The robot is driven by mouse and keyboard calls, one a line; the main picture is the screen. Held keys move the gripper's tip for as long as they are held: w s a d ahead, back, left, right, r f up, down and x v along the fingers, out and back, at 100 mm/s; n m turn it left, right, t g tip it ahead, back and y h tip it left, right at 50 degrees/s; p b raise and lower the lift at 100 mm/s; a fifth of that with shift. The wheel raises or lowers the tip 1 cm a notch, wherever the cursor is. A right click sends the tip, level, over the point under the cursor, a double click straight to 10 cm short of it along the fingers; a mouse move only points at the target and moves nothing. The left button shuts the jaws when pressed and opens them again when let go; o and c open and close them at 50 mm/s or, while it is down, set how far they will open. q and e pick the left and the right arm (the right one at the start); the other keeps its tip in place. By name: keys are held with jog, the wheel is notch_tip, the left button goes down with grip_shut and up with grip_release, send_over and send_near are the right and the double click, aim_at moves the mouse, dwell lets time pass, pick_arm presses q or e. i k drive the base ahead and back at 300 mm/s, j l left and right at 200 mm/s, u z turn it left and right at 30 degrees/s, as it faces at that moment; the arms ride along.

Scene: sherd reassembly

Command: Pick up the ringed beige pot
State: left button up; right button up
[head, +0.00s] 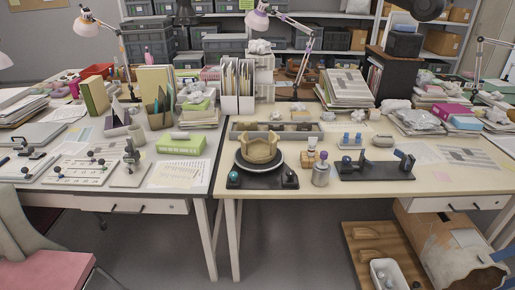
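A beige pot (259,148) with an uneven, angular rim stands upright on a dark round turntable (244,164) with a pale edge. The turntable rests on a black base (291,179) near the front of the right-hand desk. The pot is small in this view, so I cannot make out its ring clearly. Neither of my grippers is in view.
A teal ball (234,176) sits at the base's left. A grey-capped jar (321,170) stands close on the right, and a black stand (375,170) farther right. A grey divided tray (314,133) lies behind the pot. The desk's right front (440,183) is mostly clear.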

aim_at(259, 150)
jog(key=i+j, duration=0.2)
jog(key=i, duration=0.25)
jog(key=i+j, duration=0.25)
jog(key=i, duration=0.15)
